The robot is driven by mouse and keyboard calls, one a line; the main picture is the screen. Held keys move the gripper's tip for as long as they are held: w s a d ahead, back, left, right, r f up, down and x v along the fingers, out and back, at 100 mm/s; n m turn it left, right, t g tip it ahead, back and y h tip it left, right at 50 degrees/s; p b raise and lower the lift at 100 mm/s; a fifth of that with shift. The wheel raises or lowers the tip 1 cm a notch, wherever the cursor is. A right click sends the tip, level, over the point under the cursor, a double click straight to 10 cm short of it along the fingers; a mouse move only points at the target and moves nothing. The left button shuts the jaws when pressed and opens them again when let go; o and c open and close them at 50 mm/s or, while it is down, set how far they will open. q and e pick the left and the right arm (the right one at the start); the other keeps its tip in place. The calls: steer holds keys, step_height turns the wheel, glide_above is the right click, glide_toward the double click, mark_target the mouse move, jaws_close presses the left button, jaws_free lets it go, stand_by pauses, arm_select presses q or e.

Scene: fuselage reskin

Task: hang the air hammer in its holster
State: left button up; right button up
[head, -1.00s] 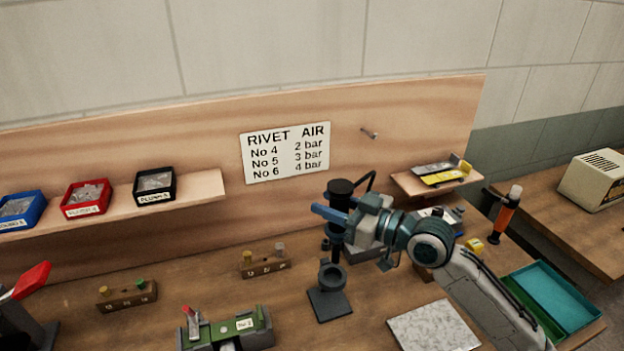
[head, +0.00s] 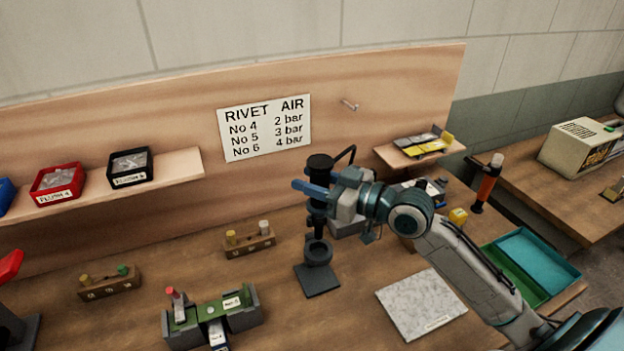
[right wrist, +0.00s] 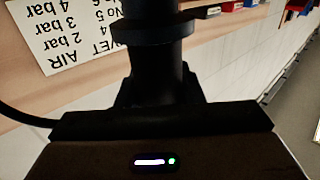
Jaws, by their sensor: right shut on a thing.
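My right gripper (head: 322,198) is shut on the black air hammer (head: 319,165). In the head view the hammer stands roughly upright, with a black hose curving from its top. Its narrow lower end points down at the ring of a dark stand, the holster (head: 318,281), on the bench. The lower end appears just above or at the ring; I cannot tell whether it is inside. In the right wrist view the hammer's dark body (right wrist: 155,70) fills the middle, and the holster is not seen there. My left gripper is not in view.
A grey slab (head: 420,303) and a green-teal tray (head: 537,257) lie to the right. An orange tool (head: 486,185) stands behind the tray. A green fixture (head: 211,312) and small wooden blocks (head: 250,242) lie left of the holster. A sign (head: 265,128) hangs behind.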

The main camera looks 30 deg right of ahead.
mark_target(323, 226)
step_height(323, 226, down, 11)
steer(key=b, duration=1)
steer(key=shift+f+b, duration=0.75)
steer(key=shift+f, duration=0.05)
